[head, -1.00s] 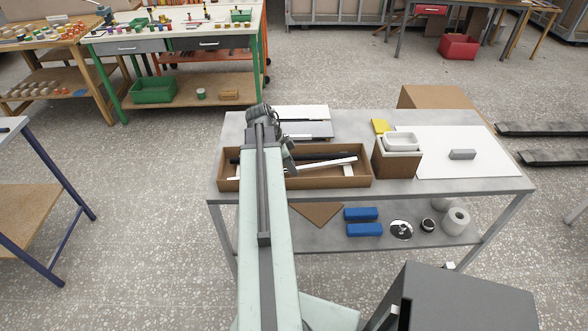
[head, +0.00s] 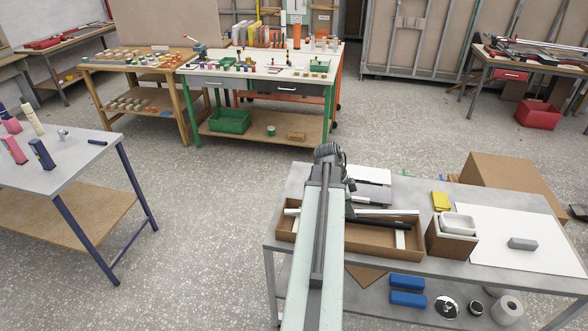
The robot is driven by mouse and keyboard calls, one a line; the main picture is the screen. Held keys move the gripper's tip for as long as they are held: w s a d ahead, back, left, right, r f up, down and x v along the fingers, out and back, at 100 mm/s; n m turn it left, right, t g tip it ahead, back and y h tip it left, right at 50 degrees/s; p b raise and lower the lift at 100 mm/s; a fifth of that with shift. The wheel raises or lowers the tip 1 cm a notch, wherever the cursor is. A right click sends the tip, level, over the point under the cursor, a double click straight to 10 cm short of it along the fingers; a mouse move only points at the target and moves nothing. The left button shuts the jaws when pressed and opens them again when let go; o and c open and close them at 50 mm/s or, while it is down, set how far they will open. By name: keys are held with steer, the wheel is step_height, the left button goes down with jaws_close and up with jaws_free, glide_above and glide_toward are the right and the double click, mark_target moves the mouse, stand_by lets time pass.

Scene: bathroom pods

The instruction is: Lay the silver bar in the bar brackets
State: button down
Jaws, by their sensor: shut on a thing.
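My arm reaches forward over the grey bench, and my gripper's dark wrist end (head: 329,155) is above the brown open box (head: 378,242). The fingertips are hidden behind the arm. A pale silver bar (head: 388,212) runs sideways across the box, passing behind my arm, with its left end showing left of the arm. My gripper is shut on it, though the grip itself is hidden. A black bar and a white strip (head: 400,239) lie in the box. I cannot make out the bar brackets in this view.
Right of the box stand a brown block with a white dish (head: 459,222), a yellow block (head: 441,201) and a white board with a grey block (head: 522,243). A blue-legged table (head: 70,158) is at left. Floor between the tables is clear.

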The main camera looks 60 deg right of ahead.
step_height(320, 180, up, 7)
steer(key=p, duration=0.7)
steer(key=shift+r, duration=0.1)
step_height(320, 180, down, 8)
steer(key=b, duration=0.8)
steer(key=shift+f, duration=0.25)
step_height(320, 180, up, 8)
steer(key=p, duration=0.7)
step_height(320, 180, down, 8)
steer(key=b, duration=0.7)
steer(key=shift+r, duration=0.1)
steer(key=shift+r, duration=0.1)
